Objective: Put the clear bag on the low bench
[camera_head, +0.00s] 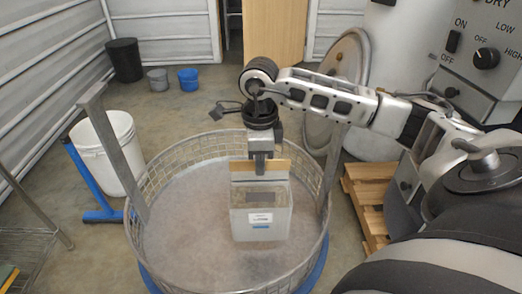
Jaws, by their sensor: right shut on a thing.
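A boxy, greyish see-through bag (262,207) with a tan top strip and a white label on its front shows in the head view. My right gripper (260,168) reaches in from the right, points down and is shut on the bag's top strip. The bag hangs upright over the inside of a round mesh-walled basket (140,225). I cannot tell whether its bottom touches the basket floor. My left gripper is not in view. I cannot make out a low bench for certain.
Metal posts (112,150) rise at the basket's sides. A white bucket (105,150) stands to the left, a wooden pallet (368,200) to the right, and a control box (480,60) at the upper right. Small buckets (189,79) stand at the back. The floor behind the basket is clear.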

